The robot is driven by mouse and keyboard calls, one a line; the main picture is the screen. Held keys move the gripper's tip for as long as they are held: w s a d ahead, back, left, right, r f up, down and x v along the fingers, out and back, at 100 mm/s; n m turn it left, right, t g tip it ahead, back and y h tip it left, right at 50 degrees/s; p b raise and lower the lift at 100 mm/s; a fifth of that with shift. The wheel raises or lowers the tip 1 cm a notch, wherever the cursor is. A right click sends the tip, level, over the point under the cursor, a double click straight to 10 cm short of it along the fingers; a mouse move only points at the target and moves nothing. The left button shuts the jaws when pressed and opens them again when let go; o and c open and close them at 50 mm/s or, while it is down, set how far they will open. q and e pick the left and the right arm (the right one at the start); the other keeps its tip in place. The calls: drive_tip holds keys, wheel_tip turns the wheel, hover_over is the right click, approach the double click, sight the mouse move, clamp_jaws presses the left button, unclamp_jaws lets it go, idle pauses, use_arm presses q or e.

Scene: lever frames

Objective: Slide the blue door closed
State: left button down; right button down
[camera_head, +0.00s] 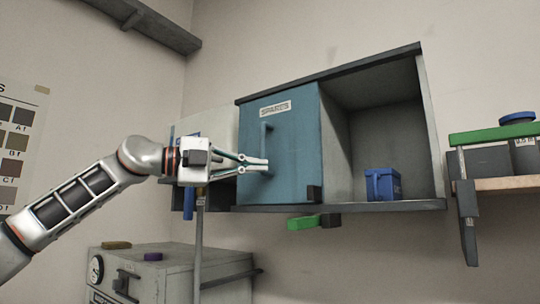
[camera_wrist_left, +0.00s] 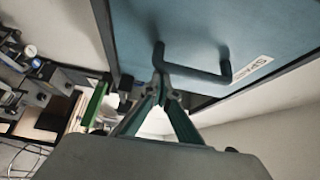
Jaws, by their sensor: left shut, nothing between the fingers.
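The blue door (camera_head: 292,160) carries a "SPARES" label and a vertical bar handle (camera_head: 265,140). It covers the left part of a grey wall cabinet, and the right part stands open. My left gripper (camera_head: 267,166) is shut and empty, with its fingertips at the lower end of the handle. In the left wrist view the closed fingertips (camera_wrist_left: 161,78) lie by one end of the dark handle (camera_wrist_left: 195,74) on the blue door (camera_wrist_left: 225,35). I cannot tell whether they touch it. My right gripper is not in view.
A blue bin (camera_head: 382,184) stands inside the open cabinet compartment (camera_head: 360,135). A green-handled object (camera_head: 305,223) shows below the cabinet. A wooden shelf (camera_head: 505,184) is at the right, and a grey machine box (camera_head: 170,272) stands below left.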

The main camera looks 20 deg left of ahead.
use_arm(q)
drive_tip(key=shift+w+a, duration=0.35)
drive_tip(key=shift+a, duration=0.5)
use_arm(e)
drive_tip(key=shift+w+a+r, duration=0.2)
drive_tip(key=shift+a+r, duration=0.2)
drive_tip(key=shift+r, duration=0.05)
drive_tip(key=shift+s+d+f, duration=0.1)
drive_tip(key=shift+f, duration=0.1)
